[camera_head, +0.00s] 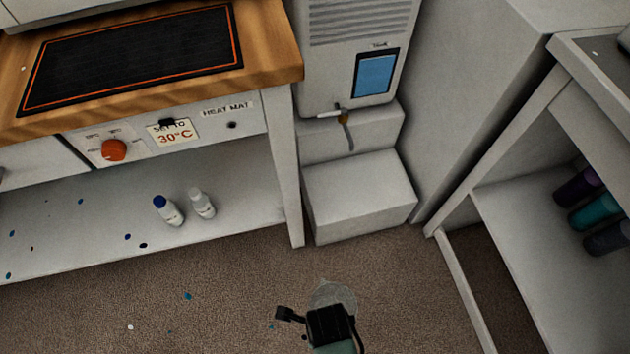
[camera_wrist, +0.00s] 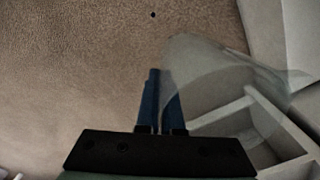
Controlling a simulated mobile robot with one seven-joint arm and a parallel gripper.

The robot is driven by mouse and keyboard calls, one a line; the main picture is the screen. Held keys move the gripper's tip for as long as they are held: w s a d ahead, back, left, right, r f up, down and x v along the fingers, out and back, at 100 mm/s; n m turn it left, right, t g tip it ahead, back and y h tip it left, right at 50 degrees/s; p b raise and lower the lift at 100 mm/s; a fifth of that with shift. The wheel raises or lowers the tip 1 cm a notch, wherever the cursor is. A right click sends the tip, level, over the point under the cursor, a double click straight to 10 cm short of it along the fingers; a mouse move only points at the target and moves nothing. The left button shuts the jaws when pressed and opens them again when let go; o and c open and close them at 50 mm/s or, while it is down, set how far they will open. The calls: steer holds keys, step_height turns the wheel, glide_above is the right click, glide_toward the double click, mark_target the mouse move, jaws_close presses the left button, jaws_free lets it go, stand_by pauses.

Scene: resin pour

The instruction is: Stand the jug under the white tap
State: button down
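A clear, see-through jug (camera_head: 336,293) is at my gripper (camera_head: 325,310), in front of the white step and above the brown floor. In the wrist view the jug (camera_wrist: 225,80) is beside and beyond my two blue fingers (camera_wrist: 160,85), which are close together. They appear to pinch its handle, though the handle itself is hard to make out. The tap with a white lever (camera_head: 326,114) and a brass-coloured part sticks out of the tank unit (camera_head: 355,45) at the top middle. A white step (camera_head: 358,190) stands below the tap, its top bare.
A workbench (camera_head: 270,45) with a black heat mat is on the left, its lower shelf (camera_head: 90,225) holding two bottles. A rack (camera_head: 540,240) with several dark and teal bottles is on the right. Floor between them is open, with small specks.

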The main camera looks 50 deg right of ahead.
steer(key=w+a+r+n+p, duration=0.3)
steer(key=w+r+n+p, duration=0.3)
steer(key=w+r, duration=0.65)
steer(key=w+a+r+n+p, duration=0.3)
steer(key=w+r+n+p, duration=0.2)
steer(key=w+r, duration=0.75)
step_height(320, 180, up, 30)
steer(key=a+n+p, duration=0.3)
steer(key=n+p, duration=1.2)
steer(key=n, duration=0.2)
steer(key=s+f+n, duration=0.4)
steer(key=s+f, duration=0.2)
steer(key=f, duration=0.6)
steer(key=shift+d+f, duration=0.15)
steer(key=shift+f, duration=0.15)
